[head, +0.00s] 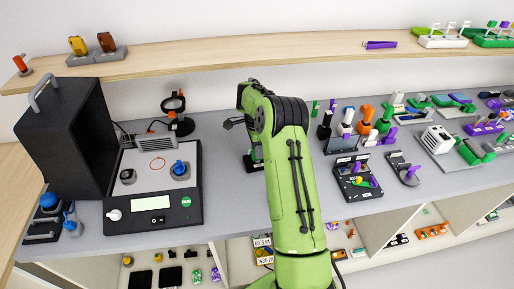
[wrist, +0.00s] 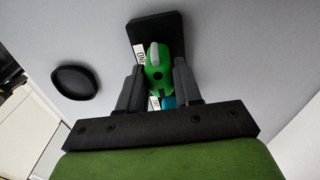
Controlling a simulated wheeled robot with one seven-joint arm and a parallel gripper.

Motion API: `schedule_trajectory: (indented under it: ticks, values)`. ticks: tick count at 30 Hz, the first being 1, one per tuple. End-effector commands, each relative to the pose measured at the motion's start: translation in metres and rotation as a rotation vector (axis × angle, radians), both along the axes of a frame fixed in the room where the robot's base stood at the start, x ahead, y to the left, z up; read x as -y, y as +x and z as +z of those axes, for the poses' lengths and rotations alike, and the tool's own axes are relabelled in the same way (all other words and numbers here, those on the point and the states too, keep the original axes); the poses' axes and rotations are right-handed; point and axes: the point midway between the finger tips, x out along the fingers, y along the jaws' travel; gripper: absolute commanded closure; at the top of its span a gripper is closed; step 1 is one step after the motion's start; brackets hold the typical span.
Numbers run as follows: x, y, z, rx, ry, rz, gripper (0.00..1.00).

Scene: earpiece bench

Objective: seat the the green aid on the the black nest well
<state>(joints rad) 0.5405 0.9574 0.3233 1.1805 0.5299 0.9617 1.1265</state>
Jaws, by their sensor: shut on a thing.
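The green aid (wrist: 158,72) is between the two dark fingers of my gripper (wrist: 160,88) in the wrist view, and the fingers are shut on it. It has a pale grey strip on top. Behind it is a black stand (wrist: 152,28) with a white label; I cannot tell whether the aid still touches it. In the head view this stand (head: 252,164) shows just left of my green arm, which hides most of the gripper and the aid. A black well (head: 128,175) sits on the left of the test unit's grey top plate, apart from my gripper.
The test unit (head: 150,203) stands left of my arm, with a blue-topped well (head: 180,169) on its plate. A black case (head: 70,135) and a magnifier lamp (head: 178,118) stand near it. A round black disc (wrist: 75,82) lies left of my gripper. Crowded stands fill the right bench.

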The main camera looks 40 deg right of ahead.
Motion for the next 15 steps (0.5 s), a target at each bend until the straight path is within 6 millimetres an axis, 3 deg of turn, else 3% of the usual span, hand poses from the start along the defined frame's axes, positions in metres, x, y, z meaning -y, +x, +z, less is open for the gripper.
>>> schedule_trajectory:
  ticks: [15]
  values:
    - [-0.0001, -0.0001, -0.0047, 0.000, 0.000, 0.000, 0.97]
